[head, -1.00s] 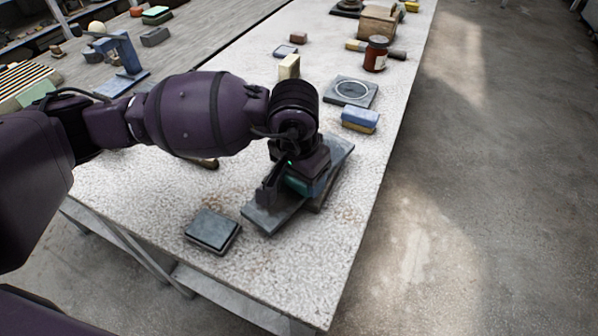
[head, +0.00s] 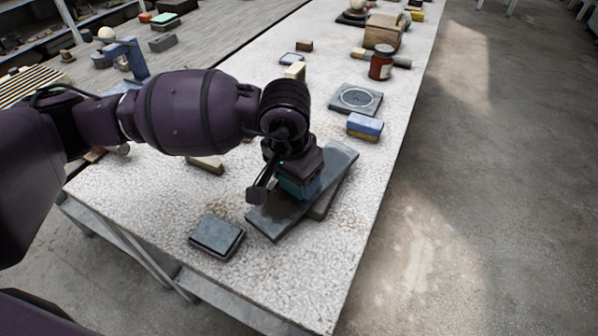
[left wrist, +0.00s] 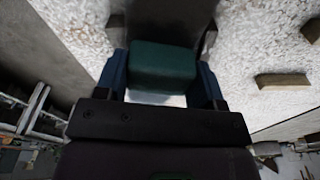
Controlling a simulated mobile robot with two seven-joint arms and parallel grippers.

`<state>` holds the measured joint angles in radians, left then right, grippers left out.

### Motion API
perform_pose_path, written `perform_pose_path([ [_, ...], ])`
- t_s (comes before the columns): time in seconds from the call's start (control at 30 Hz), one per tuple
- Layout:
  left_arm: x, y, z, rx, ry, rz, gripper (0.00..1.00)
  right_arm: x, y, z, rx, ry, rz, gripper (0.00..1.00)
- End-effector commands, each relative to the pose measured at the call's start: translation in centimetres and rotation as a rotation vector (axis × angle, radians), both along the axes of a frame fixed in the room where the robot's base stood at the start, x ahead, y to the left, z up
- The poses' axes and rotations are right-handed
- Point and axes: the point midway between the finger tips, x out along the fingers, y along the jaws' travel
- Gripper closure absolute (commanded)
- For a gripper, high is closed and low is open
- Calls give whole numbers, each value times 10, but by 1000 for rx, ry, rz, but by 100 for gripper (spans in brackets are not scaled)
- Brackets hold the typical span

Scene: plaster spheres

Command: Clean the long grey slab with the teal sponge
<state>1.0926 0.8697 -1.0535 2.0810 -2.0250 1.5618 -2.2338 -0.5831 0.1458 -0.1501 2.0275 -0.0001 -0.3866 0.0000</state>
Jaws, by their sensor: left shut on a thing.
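The long grey slab (head: 341,160) lies on the speckled table, slanting from near left to far right. A darker thin block (head: 322,208) shows under or against its right edge. My left gripper (head: 290,188) is shut on the teal sponge (head: 299,187), over the middle of the slab. In the left wrist view the sponge (left wrist: 163,66) sits between the two blue fingers, with the dark slab (left wrist: 165,18) beyond it. The sponge looks low at the slab's top face; its underside is hidden, so I cannot tell whether it touches. My right gripper is not in view.
A dark square block (head: 216,234) lies near the slab's left end. A blue and yellow sponge (head: 365,126), a grey plate with a ring (head: 356,98) and a brown jar (head: 381,64) stand farther back. The table's right edge runs close by.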

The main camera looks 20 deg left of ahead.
Motion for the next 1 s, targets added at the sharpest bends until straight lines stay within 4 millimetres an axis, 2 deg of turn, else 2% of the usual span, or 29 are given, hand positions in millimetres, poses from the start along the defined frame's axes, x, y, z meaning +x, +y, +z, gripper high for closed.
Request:
perform_pose_path([
  [0.5, -34, 16, -1, 0, -1, 1, 56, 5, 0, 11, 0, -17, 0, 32],
  [1.0, -36, 17, -1, -1, -1, 1, 56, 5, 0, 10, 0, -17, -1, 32],
])
